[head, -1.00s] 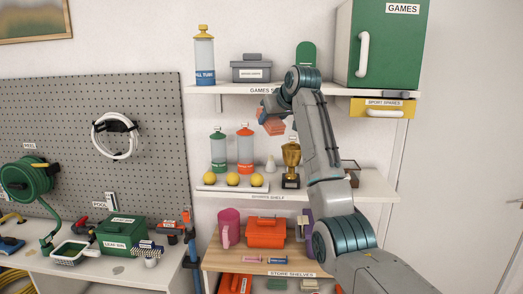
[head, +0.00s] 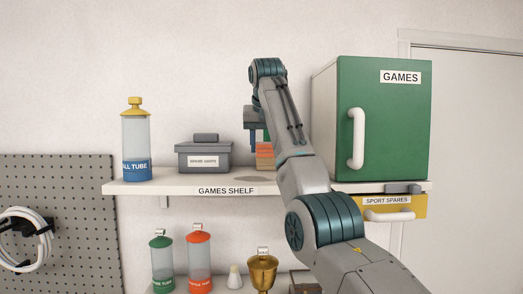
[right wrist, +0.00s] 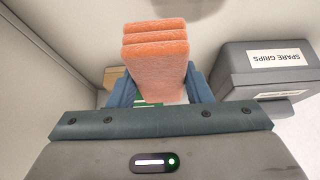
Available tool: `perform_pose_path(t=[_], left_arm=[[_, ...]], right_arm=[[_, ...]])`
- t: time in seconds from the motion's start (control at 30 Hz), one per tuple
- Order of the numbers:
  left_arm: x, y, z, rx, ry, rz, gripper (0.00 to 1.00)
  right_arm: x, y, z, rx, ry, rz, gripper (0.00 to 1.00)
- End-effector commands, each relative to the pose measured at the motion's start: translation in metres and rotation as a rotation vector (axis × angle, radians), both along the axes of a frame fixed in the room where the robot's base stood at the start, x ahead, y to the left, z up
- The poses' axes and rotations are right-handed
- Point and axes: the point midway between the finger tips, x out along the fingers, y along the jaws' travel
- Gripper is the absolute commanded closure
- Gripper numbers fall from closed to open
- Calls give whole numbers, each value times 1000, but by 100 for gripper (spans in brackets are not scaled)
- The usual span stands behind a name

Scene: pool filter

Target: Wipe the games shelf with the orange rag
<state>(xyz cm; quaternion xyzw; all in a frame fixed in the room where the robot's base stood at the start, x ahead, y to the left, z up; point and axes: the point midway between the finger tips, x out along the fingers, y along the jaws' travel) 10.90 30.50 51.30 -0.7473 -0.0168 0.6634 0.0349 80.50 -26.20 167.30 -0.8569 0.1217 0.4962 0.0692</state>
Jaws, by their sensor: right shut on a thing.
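The games shelf (head: 150,188) is a white board labelled GAMES SHELF, across the middle of the head view. My right gripper (head: 260,142) is shut on the folded orange rag (head: 265,157), over the shelf between the grey spare grips box and the green cabinet. In the right wrist view the layered rag (right wrist: 157,55) stands out between the blue-grey fingers. Whether the rag touches the board cannot be told. My arm hides part of the shelf. My left gripper is not in view.
The shelf holds a clear tube with a yellow cap (head: 136,140), the spare grips box (head: 203,158), also in the wrist view (right wrist: 265,75), and the green GAMES cabinet (head: 385,130). A yellow SPORT SPARES drawer (head: 400,208) hangs below. A lower shelf holds bottles and a gold trophy (head: 262,268).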

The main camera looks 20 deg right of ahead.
Motion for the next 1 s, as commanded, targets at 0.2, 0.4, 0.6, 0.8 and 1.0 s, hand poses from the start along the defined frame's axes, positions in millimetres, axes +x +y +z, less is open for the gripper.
perform_pose_path(t=[0.2, 0.4, 0.6, 0.8, 1.0], left_arm=[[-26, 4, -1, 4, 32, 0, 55], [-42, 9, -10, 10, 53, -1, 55], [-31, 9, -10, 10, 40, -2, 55], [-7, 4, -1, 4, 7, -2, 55], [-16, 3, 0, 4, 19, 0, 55]], right_arm=[[0, 0, -10, 1, 3, -2, 74], [-1, 0, -40, 1, 2, -1, 74], [1, 9, -51, 0, 2, 2, 74], [8, 32, -53, 1, 3, 0, 74], [12, 46, -54, 1, 2, 0, 74]])
